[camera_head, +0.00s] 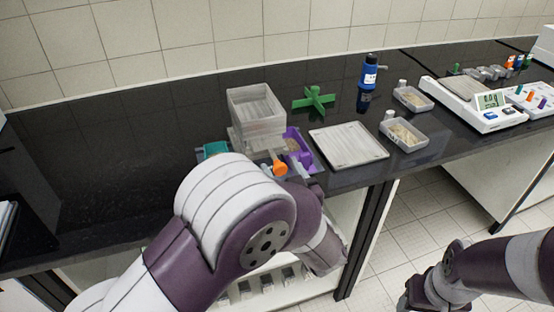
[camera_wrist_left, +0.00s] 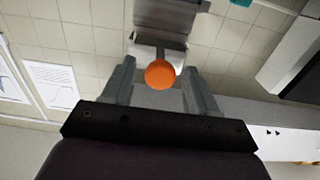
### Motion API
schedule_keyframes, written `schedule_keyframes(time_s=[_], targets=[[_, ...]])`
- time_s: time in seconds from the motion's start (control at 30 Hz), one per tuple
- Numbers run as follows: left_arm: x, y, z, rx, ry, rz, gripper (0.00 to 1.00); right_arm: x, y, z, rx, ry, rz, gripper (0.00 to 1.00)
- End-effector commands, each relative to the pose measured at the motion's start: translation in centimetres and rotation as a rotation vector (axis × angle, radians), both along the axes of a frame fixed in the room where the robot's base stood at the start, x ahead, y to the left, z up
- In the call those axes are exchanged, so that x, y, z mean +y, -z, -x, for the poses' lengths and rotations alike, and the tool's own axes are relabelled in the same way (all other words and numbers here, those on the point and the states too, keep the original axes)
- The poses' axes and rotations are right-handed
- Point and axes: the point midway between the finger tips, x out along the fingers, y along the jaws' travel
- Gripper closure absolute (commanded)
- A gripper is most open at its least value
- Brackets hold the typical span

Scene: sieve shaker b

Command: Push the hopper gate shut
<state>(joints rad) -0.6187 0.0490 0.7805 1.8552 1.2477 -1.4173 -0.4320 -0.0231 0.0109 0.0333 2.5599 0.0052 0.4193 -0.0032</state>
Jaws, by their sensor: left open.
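The hopper (camera_head: 257,108) is a clear box-shaped bin on the bench at the centre of the head view. An orange round knob (camera_head: 280,168) sticks out low at its front; I take it as the gate's handle. In the left wrist view the orange knob (camera_wrist_left: 160,74) is on a short grey stem below a grey plate (camera_wrist_left: 165,20). My left gripper (camera_wrist_left: 158,82) is open, with one finger on each side of the knob and gaps visible at both sides. In the head view my left arm hides most of this gripper.
A purple tray (camera_head: 302,152) is beside the hopper. A square metal pan (camera_head: 348,145), a green cross-shaped piece (camera_head: 314,101), a blue bottle (camera_head: 369,73) and small trays (camera_head: 404,134) of grains stand right. A balance (camera_head: 487,105) is farther right.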

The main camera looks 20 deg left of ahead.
Motion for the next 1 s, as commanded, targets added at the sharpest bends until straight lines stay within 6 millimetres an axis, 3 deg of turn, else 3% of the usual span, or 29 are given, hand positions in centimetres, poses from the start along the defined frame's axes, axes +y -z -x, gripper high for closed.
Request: schedule_keyframes(time_s=[0.2,0.53,0.57,0.7,0.73,0.87,1.0], targets=[[1.6,0.0,-2.3,0.001,-0.001,0.001,0.42,0.0,-0.2,0.0,0.0,0.0,0.0,0.42],[1.8,0.0,-2.7,0.001,0.001,0.001,0.42,0.0,-0.2,0.0,0.0,0.0,0.0,0.42],[1.8,0.0,-2.7,0.001,0.001,0.001,0.48,0.0,-0.2,0.0,0.0,0.0,0.0,0.42],[1.8,0.0,-2.7,0.001,0.001,0.001,0.94,0.0,-0.2,0.0,0.0,0.0,0.0,0.42],[1.8,0.0,-2.7,0.001,0.001,0.001,1.0,0.0,-0.2,0.0,0.0,0.0,0.0,0.42],[1.9,0.0,-2.8,0.001,0.001,0.001,1.0,0.0,-0.2,0.0,0.0,0.0,0.0,0.42],[3.2,0.0,-4.6,0.0,-0.003,0.001,1.0,0.0,-0.3,0.0,0.0,0.0,0.0,0.42]])
